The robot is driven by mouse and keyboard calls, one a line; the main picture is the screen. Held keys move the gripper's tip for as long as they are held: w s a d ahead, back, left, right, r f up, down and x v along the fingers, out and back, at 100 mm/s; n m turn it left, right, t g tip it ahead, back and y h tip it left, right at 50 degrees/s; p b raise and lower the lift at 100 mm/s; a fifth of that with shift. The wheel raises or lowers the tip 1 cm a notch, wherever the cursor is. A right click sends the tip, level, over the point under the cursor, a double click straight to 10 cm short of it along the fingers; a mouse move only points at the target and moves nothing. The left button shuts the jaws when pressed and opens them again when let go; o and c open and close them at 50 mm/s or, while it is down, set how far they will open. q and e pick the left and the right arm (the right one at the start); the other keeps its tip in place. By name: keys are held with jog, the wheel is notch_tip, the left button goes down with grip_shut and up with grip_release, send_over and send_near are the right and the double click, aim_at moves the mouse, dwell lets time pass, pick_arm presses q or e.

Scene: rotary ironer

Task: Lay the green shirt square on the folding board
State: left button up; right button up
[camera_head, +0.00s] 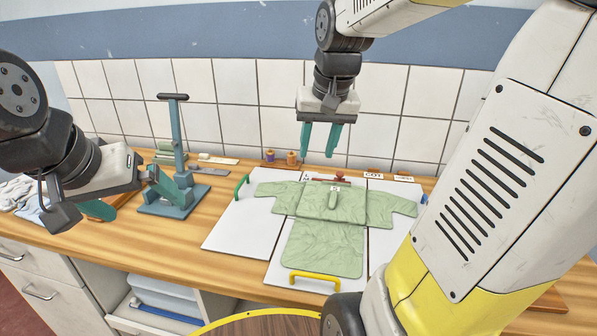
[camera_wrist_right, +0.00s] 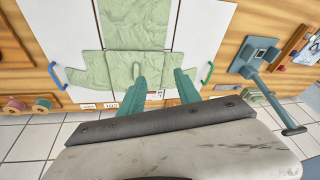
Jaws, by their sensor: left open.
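The green shirt (camera_head: 325,245) lies on the white folding board (camera_head: 235,232), body on the middle panel and sleeves spread over the side panels. Its collar end (camera_head: 333,193) points to the wall and its hem to the yellow handle (camera_head: 315,277). The cloth is wrinkled, with a crosswise edge below the chest. My right gripper (camera_head: 319,152) is open and empty, above the board's far edge; the right wrist view shows its parted fingers (camera_wrist_right: 158,88) with the shirt beyond. My left gripper (camera_head: 130,198) is open at the left, away from the shirt. My right arm hides the board's right front.
A blue-green stand (camera_head: 175,140) with an upright post is left of the board. Thread spools (camera_head: 291,158) and label cards (camera_head: 373,175) lie along the tiled wall. The board has a green handle (camera_head: 242,185) at its left. A round wooden top (camera_head: 265,325) is in front.

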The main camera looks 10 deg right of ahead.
jog(key=s+a+n+t+y, duration=0.1)
jog(key=s+a, duration=0.3)
jog(key=s, duration=0.7)
jog(key=shift+a+f+n+t+y, duration=0.35)
jog(key=shift+n+t, duration=0.25)
jog(key=shift+t, duration=0.2)
jog(key=shift+s+d, duration=0.1)
jog(key=shift+d, duration=0.05)
